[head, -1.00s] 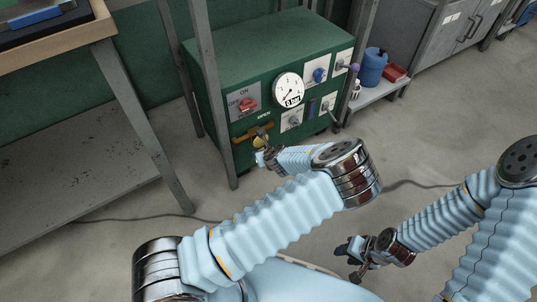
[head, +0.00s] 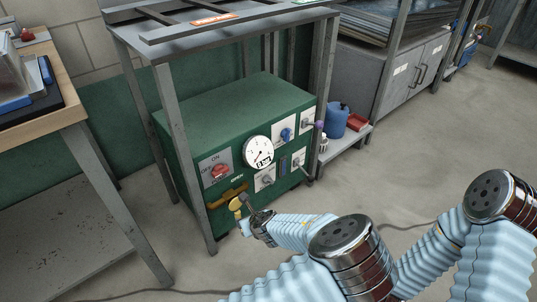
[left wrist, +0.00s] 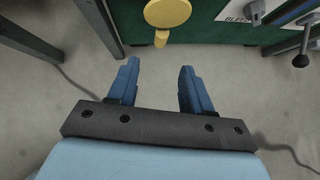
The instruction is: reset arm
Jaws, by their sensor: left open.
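My left gripper (head: 250,212) is in front of the lower left of a green control cabinet (head: 225,110). In the left wrist view its two blue fingers (left wrist: 160,88) stand apart with only floor between them, so it is open and empty. A yellow valve knob (head: 236,204) on a yellow pipe is close to the gripper. The knob also shows in the left wrist view (left wrist: 167,11), beyond the fingertips and apart from them. My right arm comes in at the lower right; its gripper is not visible.
The cabinet carries a red switch (head: 220,171), a pressure gauge (head: 258,152) and several small valves. Grey rack posts (head: 188,165) frame it. A wooden-topped bench (head: 70,110) stands at left. A blue canister (head: 335,120) sits on a low shelf. Floor at right is clear.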

